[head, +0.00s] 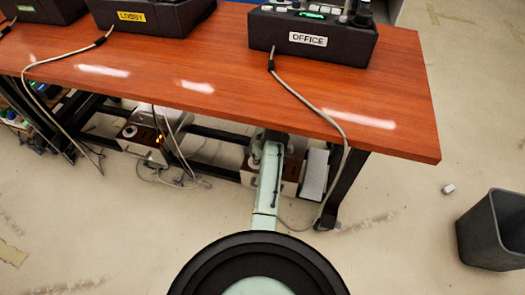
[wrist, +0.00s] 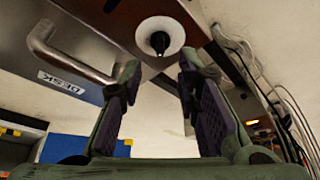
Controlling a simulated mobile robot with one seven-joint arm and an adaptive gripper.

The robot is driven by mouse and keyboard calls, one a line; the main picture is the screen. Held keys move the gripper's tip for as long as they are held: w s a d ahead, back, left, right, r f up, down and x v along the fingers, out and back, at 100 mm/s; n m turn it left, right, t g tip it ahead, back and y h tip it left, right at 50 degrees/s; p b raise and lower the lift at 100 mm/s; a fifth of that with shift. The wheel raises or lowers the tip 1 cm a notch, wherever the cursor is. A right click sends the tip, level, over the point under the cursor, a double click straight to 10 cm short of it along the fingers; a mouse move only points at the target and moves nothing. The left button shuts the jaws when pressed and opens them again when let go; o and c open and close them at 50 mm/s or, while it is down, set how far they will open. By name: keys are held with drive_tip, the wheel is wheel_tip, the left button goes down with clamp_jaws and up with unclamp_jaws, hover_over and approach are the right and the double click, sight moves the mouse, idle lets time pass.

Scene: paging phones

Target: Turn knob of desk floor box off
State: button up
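The desk floor box (wrist: 75,22) fills the upper left of the wrist view, with a "DESK" label (wrist: 62,82) and a metal handle (wrist: 62,58). Its knob (wrist: 160,24) is a white disc with a dark pointed centre, at the top middle. My gripper (wrist: 160,72) is open and empty, its two fingers apart below the knob, one toward each side. I cannot tell if either finger touches it. In the head view, my arm reaches under the table to a box (head: 291,172); the tabletop edge and arm hide the gripper's tips and the knob.
The wooden table (head: 230,75) overhangs the work area and carries phones labelled "LOBBY" and "OFFICE" (head: 308,38). Grey cables hang over its front edge. Another floor box (head: 138,133) with an orange light sits under the table at left. A dark bin (head: 492,230) stands at right.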

drive_tip(key=shift+v, duration=2.65)
